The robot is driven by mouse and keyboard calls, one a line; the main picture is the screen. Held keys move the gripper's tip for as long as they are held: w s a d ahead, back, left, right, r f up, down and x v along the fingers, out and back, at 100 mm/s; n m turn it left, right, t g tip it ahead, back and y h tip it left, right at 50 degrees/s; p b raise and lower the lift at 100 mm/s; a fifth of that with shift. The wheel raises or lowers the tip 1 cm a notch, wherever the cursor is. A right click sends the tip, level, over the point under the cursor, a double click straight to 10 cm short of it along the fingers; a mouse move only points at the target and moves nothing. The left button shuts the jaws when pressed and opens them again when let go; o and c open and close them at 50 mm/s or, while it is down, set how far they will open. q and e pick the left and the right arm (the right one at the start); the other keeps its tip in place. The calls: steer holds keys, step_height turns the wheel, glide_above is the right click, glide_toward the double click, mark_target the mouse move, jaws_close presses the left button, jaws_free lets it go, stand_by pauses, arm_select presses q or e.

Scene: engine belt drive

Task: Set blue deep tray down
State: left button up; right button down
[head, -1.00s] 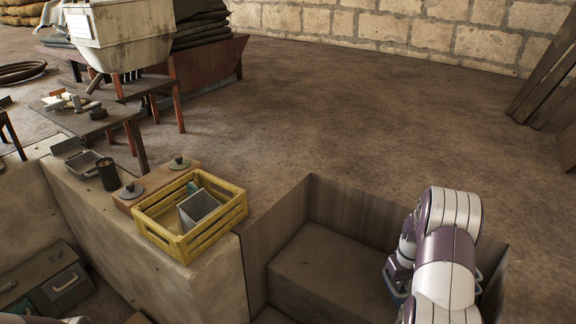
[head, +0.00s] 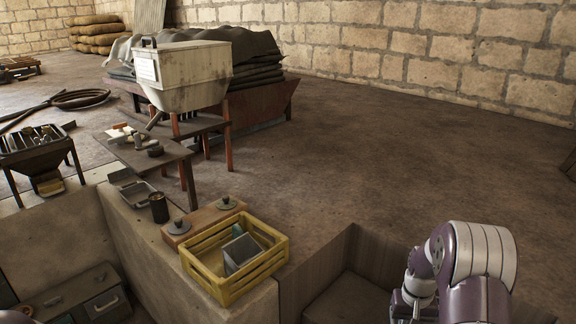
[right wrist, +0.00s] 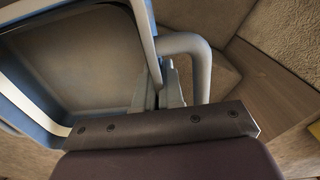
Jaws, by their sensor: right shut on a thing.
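The blue deep tray (right wrist: 85,58) fills the upper left of the right wrist view, with pale blue-grey walls and a bent side handle (right wrist: 200,48). My right gripper (right wrist: 172,88) is shut on the tray at its rim beside the handle; the exact contact is partly hidden. In the head view my right arm reaches in at the lower right, and its links and the frame edge hide most of the gripper and tray. What lies directly under the tray is not clear. My left gripper is not in view.
A yellow crate (head: 238,284) with a grey box (head: 241,252) inside stands on the ledge left of a sunken pit (head: 345,292). Nearby are a wooden block with two knobbed lids (head: 203,220), a dark cup (head: 158,207) and a shallow tray (head: 137,192). Open floor lies beyond.

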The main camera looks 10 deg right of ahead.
steer(key=w+a+f+n+b, duration=0.1)
steer(key=a+f+n+b, duration=0.1)
steer(key=a, duration=0.7)
steer(key=a+f+n+b, duration=0.1)
steer(key=a+n+b, duration=0.15)
steer(key=a, duration=0.55)
step_height(320, 180, up, 11)
steer(key=s+p, duration=0.1)
steer(key=p, duration=1.8)
steer(key=shift+s+a+r+m+p, duration=0.15)
steer(key=shift+s+r+m+p, duration=0.1)
steer(key=shift+m+p, duration=0.1)
